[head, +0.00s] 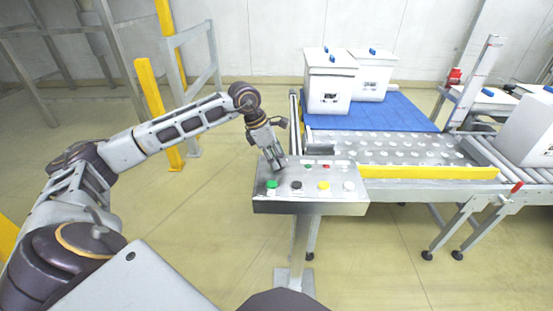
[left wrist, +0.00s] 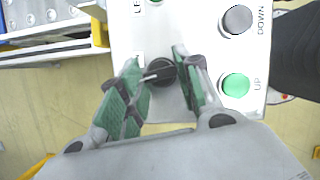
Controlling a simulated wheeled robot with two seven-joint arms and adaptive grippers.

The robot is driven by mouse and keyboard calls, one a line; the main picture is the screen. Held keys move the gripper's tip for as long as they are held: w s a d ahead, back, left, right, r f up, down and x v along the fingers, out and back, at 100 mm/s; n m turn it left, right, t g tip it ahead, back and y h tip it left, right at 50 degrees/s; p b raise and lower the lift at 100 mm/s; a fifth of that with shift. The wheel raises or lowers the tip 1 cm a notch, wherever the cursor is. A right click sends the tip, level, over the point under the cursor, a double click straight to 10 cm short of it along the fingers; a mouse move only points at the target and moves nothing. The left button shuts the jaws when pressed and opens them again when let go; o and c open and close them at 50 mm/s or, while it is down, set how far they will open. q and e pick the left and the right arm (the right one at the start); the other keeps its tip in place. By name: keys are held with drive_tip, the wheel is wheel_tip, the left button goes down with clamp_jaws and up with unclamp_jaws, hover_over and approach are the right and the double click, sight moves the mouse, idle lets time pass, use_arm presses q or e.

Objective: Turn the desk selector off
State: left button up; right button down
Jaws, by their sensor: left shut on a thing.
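The desk (head: 310,208) is a grey sloped metal panel on a post, in front of the conveyor. The selector (left wrist: 160,73) is a round black knob with a white pointer line, which points to the left in the left wrist view. My left gripper (head: 279,166) is over the back left of the panel and hides the selector in the head view. In the left wrist view its green-padded fingers (left wrist: 158,85) stand on both sides of the knob and are shut on it. The selector's lettering is mostly hidden. My right gripper is not in view.
Green (head: 271,184), black (head: 296,185), yellow (head: 323,185) and white (head: 349,186) buttons line the panel's front, close to the fingers. The conveyor (head: 400,150) with white boxes (head: 330,85) stands behind. A yellow post (head: 157,110) stands left; floor between is clear.

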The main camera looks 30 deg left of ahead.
use_arm(q)
drive_tip(key=shift+n, duration=0.4)
drive_tip(key=shift+d+n+t+y+b, duration=0.1)
drive_tip(key=shift+n+t+y+b, duration=0.45)
drive_tip(key=shift+n, duration=0.95)
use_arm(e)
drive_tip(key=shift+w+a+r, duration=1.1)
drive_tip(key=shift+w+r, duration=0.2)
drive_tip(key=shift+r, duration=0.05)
use_arm(q)
drive_tip(key=shift+r, duration=0.1)
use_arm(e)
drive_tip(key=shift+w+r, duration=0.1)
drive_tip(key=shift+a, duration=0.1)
use_arm(q)
drive_tip(key=o, duration=1)
drive_tip(key=shift+s, duration=0.1)
